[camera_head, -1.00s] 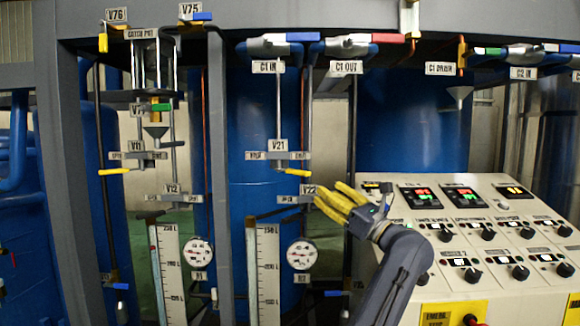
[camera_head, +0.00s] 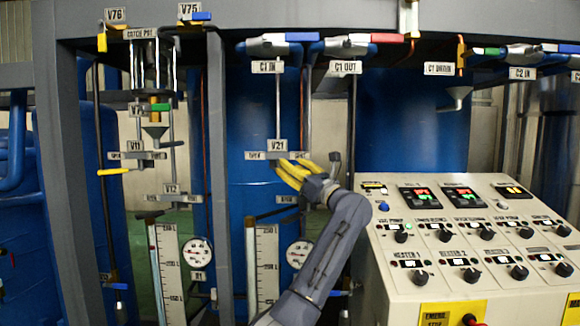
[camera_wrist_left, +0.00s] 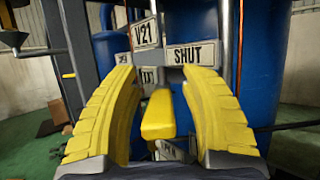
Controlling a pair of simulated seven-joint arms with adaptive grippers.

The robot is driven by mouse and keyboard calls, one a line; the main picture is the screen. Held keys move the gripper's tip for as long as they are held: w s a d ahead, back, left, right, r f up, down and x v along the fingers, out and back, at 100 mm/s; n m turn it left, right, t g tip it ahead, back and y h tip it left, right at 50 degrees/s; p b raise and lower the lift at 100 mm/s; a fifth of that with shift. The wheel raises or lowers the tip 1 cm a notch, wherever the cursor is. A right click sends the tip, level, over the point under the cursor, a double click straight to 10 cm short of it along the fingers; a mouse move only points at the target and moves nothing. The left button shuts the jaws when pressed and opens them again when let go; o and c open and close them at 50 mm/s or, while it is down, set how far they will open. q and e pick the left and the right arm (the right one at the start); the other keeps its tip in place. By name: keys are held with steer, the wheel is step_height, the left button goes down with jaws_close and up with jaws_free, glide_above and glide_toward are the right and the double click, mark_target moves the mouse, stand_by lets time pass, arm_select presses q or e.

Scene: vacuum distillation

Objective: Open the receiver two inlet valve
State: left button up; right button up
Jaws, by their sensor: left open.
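The V21 valve has a name tag (camera_head: 277,145) and a plate (camera_head: 265,155) on a blue vessel's pipework in the head view. My left gripper (camera_head: 284,168) is at the valve, with fingers open on both sides of the handle in the wrist view (camera_wrist_left: 158,78). A gap shows on each side of the handle. In the head view the fingers hide the handle. My right gripper is not in view.
The sloped control panel (camera_head: 480,240) stands at the right. A gauge (camera_head: 297,253) and level scale (camera_head: 267,265) are below V21. A grey upright (camera_head: 220,180) stands left of the valve. The V11 valve's yellow handle (camera_head: 114,172) is farther left.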

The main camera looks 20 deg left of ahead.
arm_select(q)
steer(key=shift+w+a+r, duration=0.15)
steer(key=shift+a, duration=0.1)
jaws_close()
stand_by(0.3)
